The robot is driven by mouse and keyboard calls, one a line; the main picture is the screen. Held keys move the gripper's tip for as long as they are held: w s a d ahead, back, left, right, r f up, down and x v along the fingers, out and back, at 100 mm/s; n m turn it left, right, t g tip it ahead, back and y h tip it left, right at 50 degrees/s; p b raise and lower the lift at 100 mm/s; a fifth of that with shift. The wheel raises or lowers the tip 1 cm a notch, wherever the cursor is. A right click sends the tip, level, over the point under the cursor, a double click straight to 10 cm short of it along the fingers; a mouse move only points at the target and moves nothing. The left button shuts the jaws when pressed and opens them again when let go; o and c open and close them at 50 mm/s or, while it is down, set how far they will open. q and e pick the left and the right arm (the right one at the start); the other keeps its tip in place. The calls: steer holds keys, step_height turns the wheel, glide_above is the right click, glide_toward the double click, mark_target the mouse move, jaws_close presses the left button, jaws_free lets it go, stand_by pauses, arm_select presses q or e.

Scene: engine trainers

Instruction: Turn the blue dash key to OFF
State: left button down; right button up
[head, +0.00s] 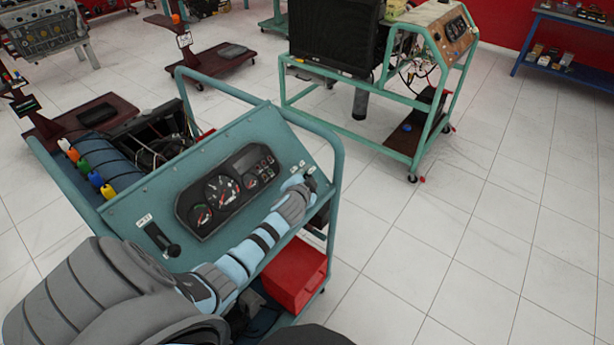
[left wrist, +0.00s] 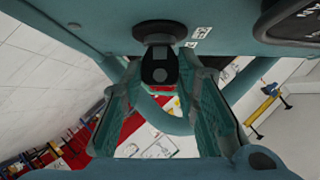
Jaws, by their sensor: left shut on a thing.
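The dash key (left wrist: 160,73) is dark, with a round dark base on the underside of the tilted panel in the left wrist view. My left gripper (left wrist: 161,62) has its two fingertips on either side of the key and is shut on it. In the head view my left gripper (head: 309,186) is at the right end of the teal dash panel (head: 275,128), beside small white labels. The key is too small and covered there to read its position. My right gripper is not in view.
The panel carries a gauge cluster (head: 228,190) and a black lever (head: 160,238) at its left. A teal tube frame (head: 337,160) rises close to the gripper. A red box (head: 297,275) is below. Open tiled floor lies right.

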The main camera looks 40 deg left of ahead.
arm_select(q)
steer(key=shift+s+f, duration=0.1)
steer(key=shift+f, duration=0.05)
steer(key=c, duration=1.2)
jaws_free()
steer(key=shift+c, duration=0.2)
steer(key=v, duration=1.2)
steer(key=shift+d, duration=0.2)
